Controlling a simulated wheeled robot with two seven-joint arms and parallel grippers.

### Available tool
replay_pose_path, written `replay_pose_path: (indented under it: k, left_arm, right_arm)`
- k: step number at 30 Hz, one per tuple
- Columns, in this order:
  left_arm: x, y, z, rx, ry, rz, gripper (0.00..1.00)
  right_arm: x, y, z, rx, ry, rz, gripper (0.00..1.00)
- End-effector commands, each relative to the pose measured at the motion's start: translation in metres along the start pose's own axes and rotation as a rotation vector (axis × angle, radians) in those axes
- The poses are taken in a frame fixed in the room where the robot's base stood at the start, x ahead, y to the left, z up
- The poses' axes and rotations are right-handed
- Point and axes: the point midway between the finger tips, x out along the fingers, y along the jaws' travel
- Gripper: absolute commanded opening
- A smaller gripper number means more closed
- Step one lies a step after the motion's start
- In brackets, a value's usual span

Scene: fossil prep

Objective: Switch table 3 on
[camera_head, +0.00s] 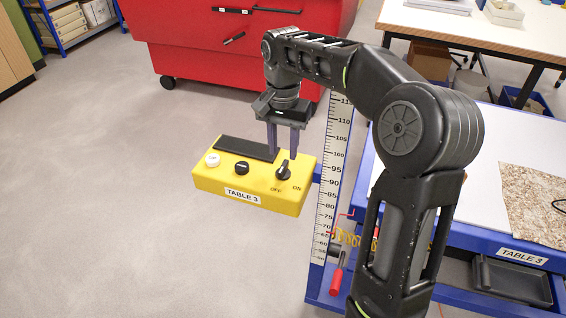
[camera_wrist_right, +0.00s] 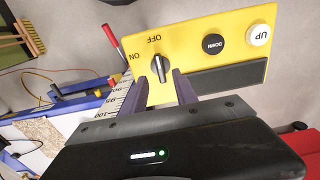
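The yellow TABLE 3 control box (camera_head: 230,180) is in the middle of the head view, and its yellow face (camera_wrist_right: 187,45) fills the top of the right wrist view. Its black rotary knob (camera_head: 283,171) has OFF and ON labels beside it. In the right wrist view the knob (camera_wrist_right: 159,68) appears to point toward OFF. My right gripper (camera_head: 283,154) is open and points down at the knob. In the wrist view its fingertips (camera_wrist_right: 166,76) lie close to the knob, one on each side; I cannot tell whether they touch it. My left gripper is not in view.
The box also bears a white UP button (camera_head: 212,160), a black DOWN button (camera_head: 242,168) and a dark strip (camera_head: 246,148). A height scale (camera_head: 334,165) stands right of it, beside the blue-framed table (camera_head: 490,240). A red cabinet (camera_head: 190,45) stands behind. Floor on the left is clear.

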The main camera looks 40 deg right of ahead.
Motion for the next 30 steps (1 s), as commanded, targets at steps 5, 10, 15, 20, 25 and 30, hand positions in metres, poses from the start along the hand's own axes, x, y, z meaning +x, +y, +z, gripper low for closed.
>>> replay_pose_path:
  k: [5,10,15,20,25,30]
  left_arm:
    - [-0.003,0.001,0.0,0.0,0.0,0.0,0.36]
    - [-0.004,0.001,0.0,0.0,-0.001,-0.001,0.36]
    - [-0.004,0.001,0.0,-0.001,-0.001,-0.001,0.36]
    - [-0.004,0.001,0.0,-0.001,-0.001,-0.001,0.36]
    - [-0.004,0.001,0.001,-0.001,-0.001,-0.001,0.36]
    - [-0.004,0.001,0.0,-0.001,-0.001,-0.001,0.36]
  right_arm:
    - [0.029,0.001,0.001,-0.001,-0.003,0.003,0.35]
    - [0.046,0.0,0.0,-0.001,0.0,0.001,0.35]
    - [0.05,0.0,0.0,-0.001,0.0,0.0,0.35]
    - [0.05,0.0,0.0,-0.001,0.0,0.0,0.34]
    - [0.05,0.0,0.0,-0.001,0.0,0.0,0.2]
    - [0.05,0.0,0.0,-0.001,0.0,0.0,0.06]
